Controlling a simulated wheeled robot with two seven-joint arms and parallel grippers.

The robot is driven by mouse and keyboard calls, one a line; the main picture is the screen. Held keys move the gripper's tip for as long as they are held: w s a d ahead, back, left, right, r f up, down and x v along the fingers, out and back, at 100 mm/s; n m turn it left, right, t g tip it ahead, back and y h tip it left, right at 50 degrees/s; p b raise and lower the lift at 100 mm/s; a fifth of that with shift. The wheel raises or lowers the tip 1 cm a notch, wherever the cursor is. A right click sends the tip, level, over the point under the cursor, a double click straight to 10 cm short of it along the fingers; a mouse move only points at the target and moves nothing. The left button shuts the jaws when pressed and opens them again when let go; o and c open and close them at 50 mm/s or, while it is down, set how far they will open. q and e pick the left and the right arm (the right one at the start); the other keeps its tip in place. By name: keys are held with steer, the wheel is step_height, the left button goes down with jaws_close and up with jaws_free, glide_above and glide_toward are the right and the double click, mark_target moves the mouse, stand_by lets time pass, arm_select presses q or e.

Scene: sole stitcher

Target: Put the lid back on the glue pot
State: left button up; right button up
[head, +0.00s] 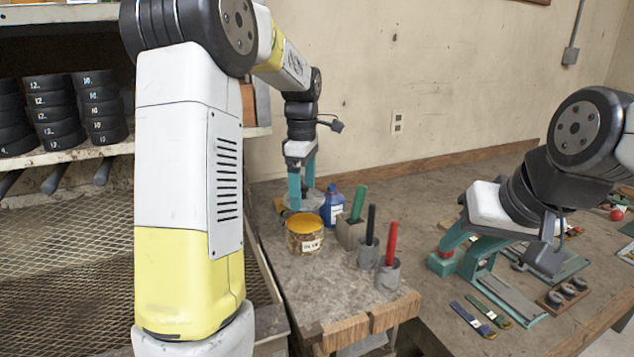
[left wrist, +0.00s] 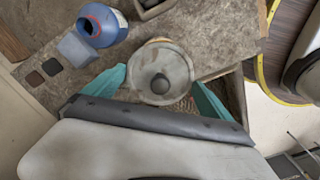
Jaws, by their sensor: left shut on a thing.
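The glue pot (head: 306,243) is a squat amber jar with a yellow top and a white label, standing on the left bench. My left gripper (head: 302,197) is just behind it, fingers pointing down, shut on the grey round lid (head: 314,201). In the left wrist view the lid (left wrist: 177,72) shows a dark central knob (left wrist: 160,84) and lies between the two teal fingers (left wrist: 160,90). The lid is apart from the pot's top in the head view; its height over the bench is hard to tell. My right gripper (head: 466,259) has its teal fingers apart, low over the right bench.
A blue bottle (head: 332,206) stands right beside the lid; it also shows in the left wrist view (left wrist: 101,25). Green (head: 358,204), black (head: 371,225) and red (head: 391,244) handled tools stand in holders to the right. Shelves with black rolls (head: 53,112) are at left.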

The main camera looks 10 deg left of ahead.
arm_select(q)
steer(key=shift+f, duration=2.95)
steer(key=shift+f, duration=0.15)
steer(key=o, duration=1)
steer(key=shift+c, duration=0.2)
steer(key=shift+r, duration=3.5)
jaws_close()
